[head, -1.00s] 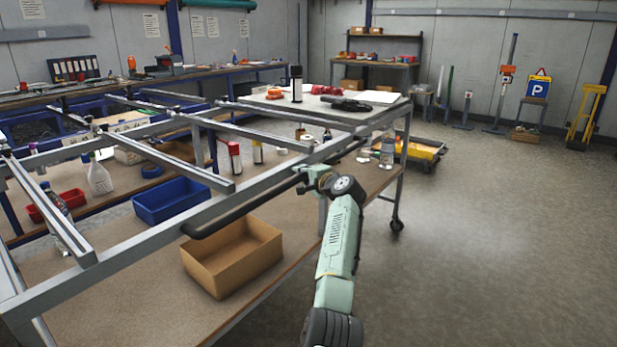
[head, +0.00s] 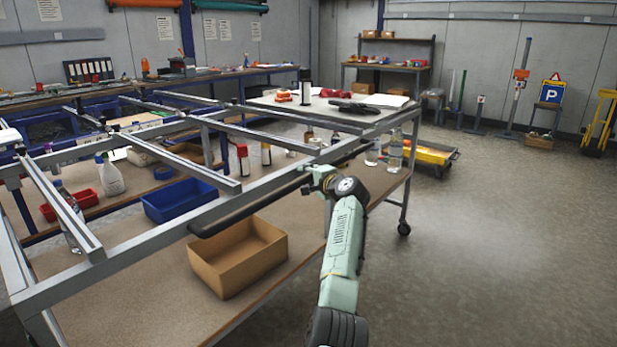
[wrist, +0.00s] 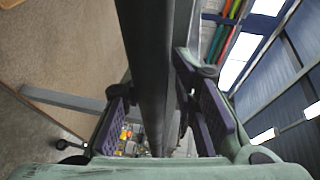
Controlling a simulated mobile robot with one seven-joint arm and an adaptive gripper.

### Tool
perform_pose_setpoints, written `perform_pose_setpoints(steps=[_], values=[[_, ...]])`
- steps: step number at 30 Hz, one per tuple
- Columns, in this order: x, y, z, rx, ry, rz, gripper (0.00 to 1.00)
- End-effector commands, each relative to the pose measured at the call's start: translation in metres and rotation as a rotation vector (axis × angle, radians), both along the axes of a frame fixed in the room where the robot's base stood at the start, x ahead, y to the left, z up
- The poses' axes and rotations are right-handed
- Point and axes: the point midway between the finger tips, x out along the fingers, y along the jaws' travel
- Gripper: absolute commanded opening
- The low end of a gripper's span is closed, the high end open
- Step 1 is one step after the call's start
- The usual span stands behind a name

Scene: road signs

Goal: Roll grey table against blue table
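The grey table (head: 145,250) is a wheeled steel frame with open rails on top and a brown lower shelf. It fills the left and middle of the head view. A black bar (head: 225,217) runs along its near side. The blue table (head: 65,128), a long workbench with blue legs, stands behind along the left wall. The rails partly hide the gap between them.
The lower shelf holds a cardboard box (head: 237,258), a blue bin (head: 180,200) and bottles. Loose items lie on the far top plate (head: 300,108). A yellow trolley (head: 432,156) stands beyond the right end. The floor at right (head: 500,260) is clear.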

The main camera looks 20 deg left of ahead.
Motion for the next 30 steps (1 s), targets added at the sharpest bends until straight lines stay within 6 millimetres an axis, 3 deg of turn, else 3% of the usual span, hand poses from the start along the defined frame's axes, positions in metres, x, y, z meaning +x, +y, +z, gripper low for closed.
perform_pose_setpoints(steps=[4, 17, 30], values=[[-0.001, 0.001, 0.001, 0.000, -0.001, 0.001, 0.38], [-0.001, -0.004, -0.002, -0.002, 0.000, -0.002, 0.38], [-0.041, -0.049, 0.009, -0.003, -0.002, -0.003, 0.38]])
